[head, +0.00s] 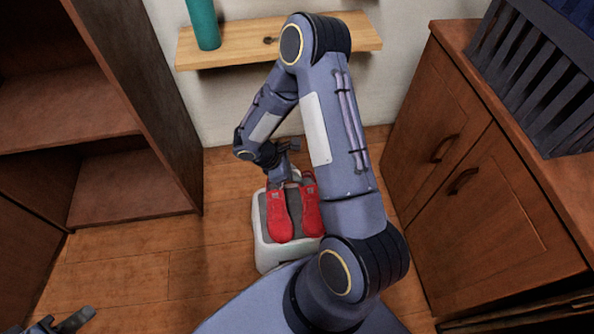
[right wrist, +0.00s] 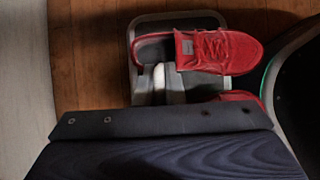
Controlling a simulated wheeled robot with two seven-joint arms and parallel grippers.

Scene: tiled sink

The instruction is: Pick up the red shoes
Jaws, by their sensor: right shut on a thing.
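A pair of red shoes stands on a small white stool with a grey top (head: 263,254): one left shoe (head: 280,217) and one right shoe (head: 308,212). My right gripper (head: 287,180) reaches down at their heel end and is shut on the red shoes; its exact grip is partly hidden. In the right wrist view one shoe (right wrist: 222,50) shows in full with its laces, and the other (right wrist: 238,96) is mostly hidden behind my wrist. My left gripper (head: 62,322) is empty at the bottom left edge, its fingers apart, far from the shoes.
A brown open shelf unit (head: 135,110) stands at the left. A wooden wall shelf (head: 245,42) holds a teal cylinder (head: 204,22). A wooden cabinet (head: 480,190) with a dark slatted crate (head: 535,70) stands at the right. The wooden floor (head: 140,275) left of the stool is clear.

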